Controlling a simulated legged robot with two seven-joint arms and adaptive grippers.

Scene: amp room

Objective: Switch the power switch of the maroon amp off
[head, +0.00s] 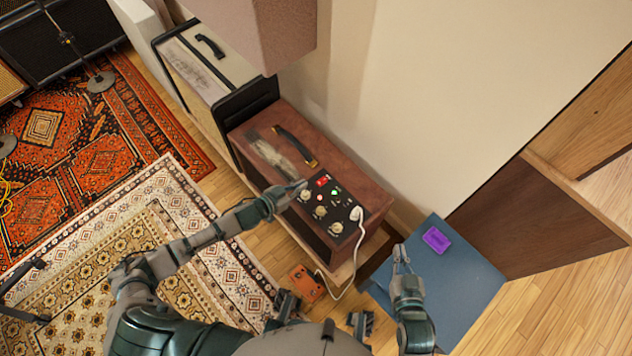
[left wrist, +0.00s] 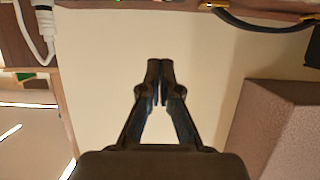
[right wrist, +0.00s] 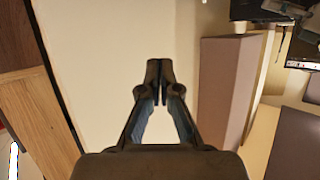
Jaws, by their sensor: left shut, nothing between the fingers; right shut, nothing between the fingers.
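The maroon amp (head: 345,171) stands against the wall in the middle of the head view, with a black handle on top. Its black control panel (head: 330,215) carries several cream knobs, a red switch (head: 322,181), a green light (head: 335,190) and a white plugged cable (head: 357,214). My left gripper (head: 301,185) is shut and empty, over the panel's left edge just left of the red switch; I cannot tell if it touches. In the left wrist view, the left gripper (left wrist: 160,68) points at the wall. My right gripper (head: 401,251) is shut and empty, right of the amp.
A cream and black amp (head: 205,65) stands behind the maroon one. A blue surface (head: 455,285) with a purple object (head: 436,240) lies at right. An orange pedal (head: 306,282) sits on the floor below the amp. A brown box (head: 270,35) hangs above.

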